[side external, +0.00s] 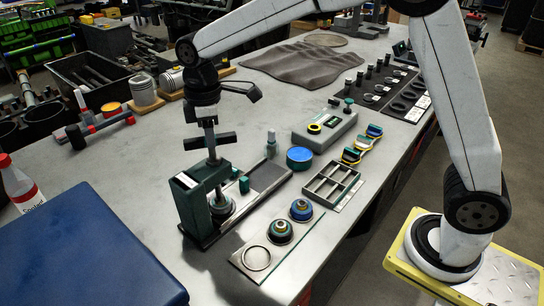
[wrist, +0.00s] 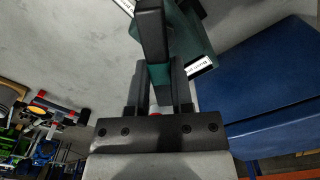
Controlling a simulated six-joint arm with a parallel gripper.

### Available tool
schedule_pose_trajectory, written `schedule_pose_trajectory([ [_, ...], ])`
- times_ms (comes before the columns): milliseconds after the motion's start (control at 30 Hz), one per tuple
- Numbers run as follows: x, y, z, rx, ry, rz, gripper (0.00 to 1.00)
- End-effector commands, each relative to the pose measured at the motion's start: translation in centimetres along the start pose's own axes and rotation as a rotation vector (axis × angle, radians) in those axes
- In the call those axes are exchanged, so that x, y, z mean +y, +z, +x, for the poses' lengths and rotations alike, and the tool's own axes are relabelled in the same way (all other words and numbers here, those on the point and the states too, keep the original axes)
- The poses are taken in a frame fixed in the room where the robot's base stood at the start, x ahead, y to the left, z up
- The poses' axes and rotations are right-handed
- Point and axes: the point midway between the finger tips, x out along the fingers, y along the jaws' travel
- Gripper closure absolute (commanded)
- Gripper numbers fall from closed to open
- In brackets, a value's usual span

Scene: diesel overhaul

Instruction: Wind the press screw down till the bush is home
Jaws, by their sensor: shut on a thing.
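The press (side external: 190,205) is a dark green frame with a white label, standing on the grey bench; its green body also shows in the wrist view (wrist: 200,40). Its screw (side external: 210,150) rises from the top and carries a dark crossbar handle (side external: 222,139). My gripper (side external: 208,122) points down over the press and is shut at the top of the screw, by the handle. In the wrist view my fingers (wrist: 160,92) close by a dark bar (wrist: 152,35). A round metal part (side external: 222,207) sits low inside the press; the bush's seating there cannot be made out.
A blue case (side external: 85,255) lies close at the front left. Right of the press are a plate with two coloured round stacks (side external: 280,230), a compartment tray (side external: 332,187), a blue-lidded tin (side external: 299,157) and a grey box (side external: 325,128). Pistons (side external: 143,90) stand behind.

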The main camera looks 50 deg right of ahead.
Motion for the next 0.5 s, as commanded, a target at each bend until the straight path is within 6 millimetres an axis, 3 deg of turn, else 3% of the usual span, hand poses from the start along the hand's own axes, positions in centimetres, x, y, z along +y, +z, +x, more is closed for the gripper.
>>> schedule_pose_trajectory([
  [300,0.09,0.01,0.03,0.002,0.002,0.219,1.00],
  [500,0.09,0.01,0.05,0.002,0.002,0.254,1.00],
])
